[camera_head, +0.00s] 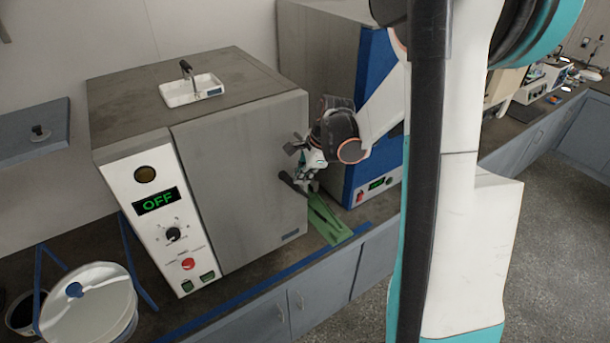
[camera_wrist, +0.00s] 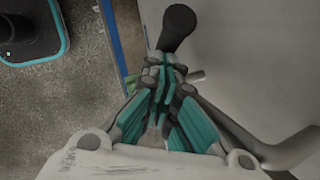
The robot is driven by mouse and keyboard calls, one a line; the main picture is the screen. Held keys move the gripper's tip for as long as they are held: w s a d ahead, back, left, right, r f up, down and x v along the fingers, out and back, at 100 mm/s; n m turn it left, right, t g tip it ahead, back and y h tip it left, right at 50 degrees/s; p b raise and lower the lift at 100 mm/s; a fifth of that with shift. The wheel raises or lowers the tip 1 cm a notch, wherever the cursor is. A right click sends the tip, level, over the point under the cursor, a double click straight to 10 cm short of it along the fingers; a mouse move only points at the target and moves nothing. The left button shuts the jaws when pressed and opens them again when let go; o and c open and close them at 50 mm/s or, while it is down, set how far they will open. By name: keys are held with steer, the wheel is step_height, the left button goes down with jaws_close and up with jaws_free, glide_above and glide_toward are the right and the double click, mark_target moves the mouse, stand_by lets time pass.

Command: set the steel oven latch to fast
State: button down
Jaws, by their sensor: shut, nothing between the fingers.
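The steel oven (camera_head: 240,150) stands on the bench with its grey door closed and a white control panel on the left that reads OFF. A dark, round-ended latch handle (camera_head: 287,180) sticks out near the door's right edge. It also shows at the top of the wrist view (camera_wrist: 178,25). My gripper (camera_head: 308,178) is at the door's right edge, close beside the latch. In the wrist view my gripper (camera_wrist: 167,75) has its teal fingers together and empty, just below the handle. I cannot tell whether they touch. The latch's base is partly hidden by the fingers.
A blue-fronted oven (camera_head: 370,150) stands close on the right, with a narrow gap where my wrist is. A white tray (camera_head: 193,90) sits on the steel oven. A white round lid or pan (camera_head: 90,310) is at the lower left. Green strips (camera_head: 330,222) lie on the bench.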

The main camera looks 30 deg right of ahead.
steer(key=shift+a, duration=0.15)
steer(key=shift+a+f+h+b, duration=0.35)
steer(key=shift+a+h+b, duration=0.25)
steer(key=shift+a, duration=0.1)
steer(key=a+f+n+h+b, duration=0.1)
steer(key=a+f+h+b, duration=0.6)
steer(key=b, duration=0.4)
steer(key=shift+s+a+f+t+b, duration=0.15)
steer(key=shift+a+f+t+b, duration=0.1)
steer(key=shift+f+t+b, duration=0.1)
steer(key=shift+r, duration=0.1)
